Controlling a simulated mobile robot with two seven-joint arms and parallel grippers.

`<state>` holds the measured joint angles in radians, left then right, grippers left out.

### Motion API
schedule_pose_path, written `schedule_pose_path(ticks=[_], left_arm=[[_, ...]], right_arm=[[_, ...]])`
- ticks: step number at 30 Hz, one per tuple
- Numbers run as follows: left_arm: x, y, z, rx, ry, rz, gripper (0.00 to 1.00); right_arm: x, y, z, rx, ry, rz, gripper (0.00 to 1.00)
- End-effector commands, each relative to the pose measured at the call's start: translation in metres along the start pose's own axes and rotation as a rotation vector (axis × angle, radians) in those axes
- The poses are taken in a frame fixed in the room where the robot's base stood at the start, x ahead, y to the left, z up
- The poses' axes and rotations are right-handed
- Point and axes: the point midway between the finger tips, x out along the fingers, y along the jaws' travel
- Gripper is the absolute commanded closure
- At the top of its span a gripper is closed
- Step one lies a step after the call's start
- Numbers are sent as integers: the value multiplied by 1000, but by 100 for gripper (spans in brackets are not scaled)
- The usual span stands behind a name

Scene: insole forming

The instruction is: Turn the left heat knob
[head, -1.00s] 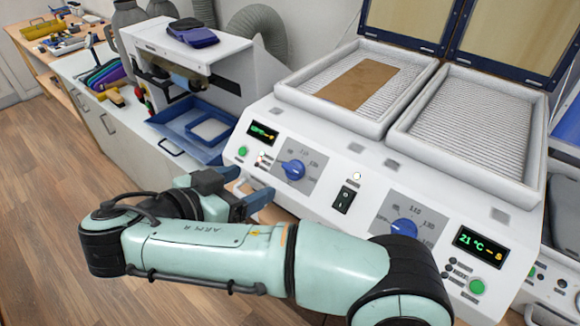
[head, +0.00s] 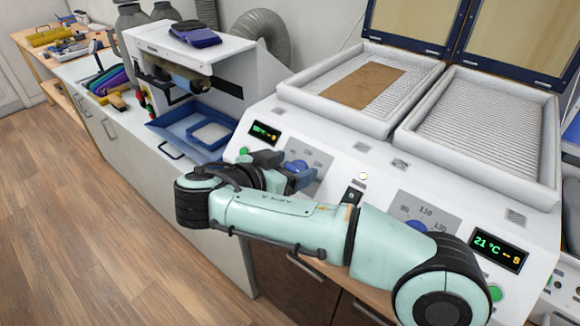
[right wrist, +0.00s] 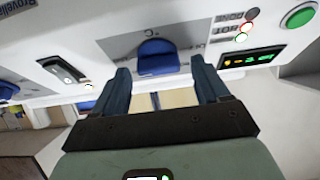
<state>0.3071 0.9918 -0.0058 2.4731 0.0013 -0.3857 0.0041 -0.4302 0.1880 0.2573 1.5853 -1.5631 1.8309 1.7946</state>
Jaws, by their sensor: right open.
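The left heat knob (head: 297,165) is blue and sits on a grey dial plate on the sloped white front panel of the heating machine. My right gripper (head: 291,171) is in front of it and partly hides it in the head view. In the right wrist view the knob (right wrist: 157,58) shows between and just beyond the two spread fingertips of my right gripper (right wrist: 160,70). The gripper is open and empty; contact with the knob cannot be told. My left gripper is not in view.
The right knob (head: 416,225) is partly hidden by my arm. A black rocker switch (head: 352,196), a left display (head: 264,132) and a right display (head: 497,249) are on the panel. Two ribbed trays lie behind, the left with a brown sheet (head: 367,85). A blue tray (head: 180,125) stands left.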

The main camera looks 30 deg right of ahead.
Motion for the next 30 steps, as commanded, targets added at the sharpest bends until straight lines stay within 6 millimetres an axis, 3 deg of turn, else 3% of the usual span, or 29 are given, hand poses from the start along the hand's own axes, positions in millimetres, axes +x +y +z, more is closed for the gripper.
schedule_pose_path(ticks=[8,13,23,30], left_arm=[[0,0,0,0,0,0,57],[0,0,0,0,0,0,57],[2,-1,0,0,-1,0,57],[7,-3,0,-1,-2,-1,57]], right_arm=[[1,0,0,0,0,-1,26],[1,0,0,0,0,-1,81],[1,0,0,-26,-1,-14,82],[1,1,0,-137,0,-68,82]])
